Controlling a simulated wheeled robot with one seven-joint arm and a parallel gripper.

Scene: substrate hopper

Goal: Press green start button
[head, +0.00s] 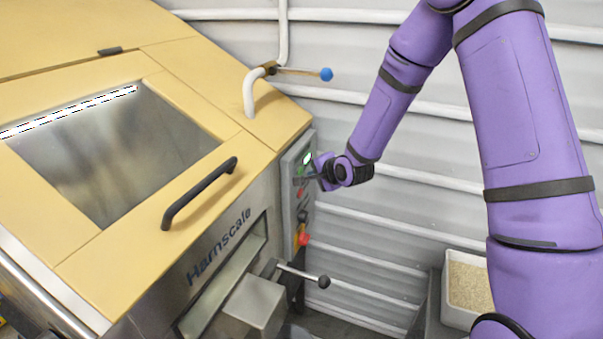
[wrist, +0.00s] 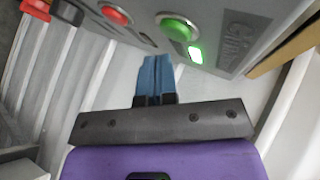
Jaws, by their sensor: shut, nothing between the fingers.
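The green start button (wrist: 177,28) is a round raised cap on the grey control panel in the wrist view. A lit green lamp (wrist: 196,54) sits beside it; the lamp also shows in the head view (head: 307,158). My gripper (wrist: 156,60) is shut and empty, its blue fingers side by side. The tips are just below and left of the green button in the wrist view, apart from its cap.
A red button (wrist: 117,14) is left of the green one in the wrist view. A red knob (head: 304,239) and a black-balled lever (head: 323,282) are lower down. A blue-balled lever (head: 326,74) is above. A bin of grain (head: 451,318) stands at lower right.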

